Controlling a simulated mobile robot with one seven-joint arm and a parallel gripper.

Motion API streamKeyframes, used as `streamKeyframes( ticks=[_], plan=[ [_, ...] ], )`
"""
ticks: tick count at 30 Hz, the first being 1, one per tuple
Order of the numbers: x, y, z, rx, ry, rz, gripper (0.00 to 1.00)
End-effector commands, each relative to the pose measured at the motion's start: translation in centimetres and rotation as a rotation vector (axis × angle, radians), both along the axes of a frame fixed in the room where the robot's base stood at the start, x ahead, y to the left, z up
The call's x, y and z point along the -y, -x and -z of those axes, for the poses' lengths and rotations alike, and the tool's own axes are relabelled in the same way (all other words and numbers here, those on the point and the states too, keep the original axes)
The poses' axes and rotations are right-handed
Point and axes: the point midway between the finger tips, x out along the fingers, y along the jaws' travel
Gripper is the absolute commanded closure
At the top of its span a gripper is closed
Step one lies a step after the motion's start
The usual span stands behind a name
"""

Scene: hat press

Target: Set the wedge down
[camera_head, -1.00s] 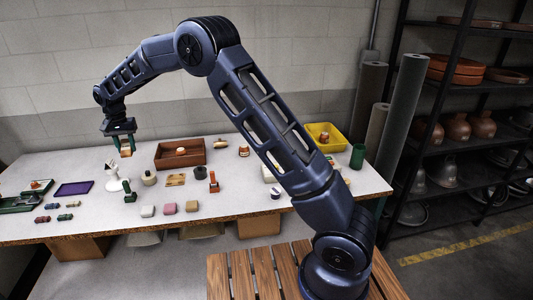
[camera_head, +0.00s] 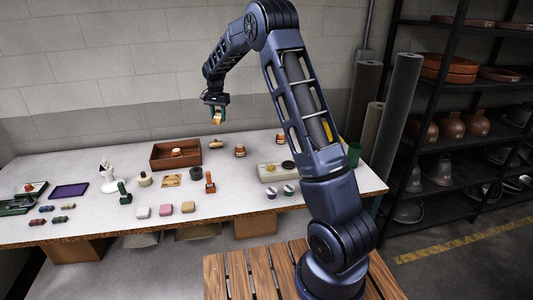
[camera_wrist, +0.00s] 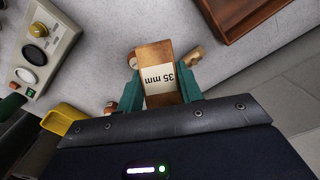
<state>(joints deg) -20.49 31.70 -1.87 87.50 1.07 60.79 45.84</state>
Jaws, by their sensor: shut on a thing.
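In the head view my gripper (camera_head: 216,112) points down and holds the wedge in the air above the back part of the table (camera_head: 100,215), right of the wooden tray (camera_head: 163,163).
A small wooden peg-like piece (camera_head: 216,144) and an amber jar (camera_head: 240,151) stand below my gripper. A grey box with knobs (camera_head: 267,176) is at right. A yellow bin (camera_wrist: 62,121) is partly seen. The table between has bare patches.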

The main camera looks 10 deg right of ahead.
Motion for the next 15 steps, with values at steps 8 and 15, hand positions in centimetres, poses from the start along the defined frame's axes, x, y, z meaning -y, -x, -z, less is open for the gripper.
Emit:
streamKeyframes(
  ticks=[8,15],
  plan=[
    [12.5,-1.6,0.0,-0.001,-0.001,0.163,0.87],
    [20.5,-1.5,0.0,0.0,0.0,0.266,0.87]
  ],
)
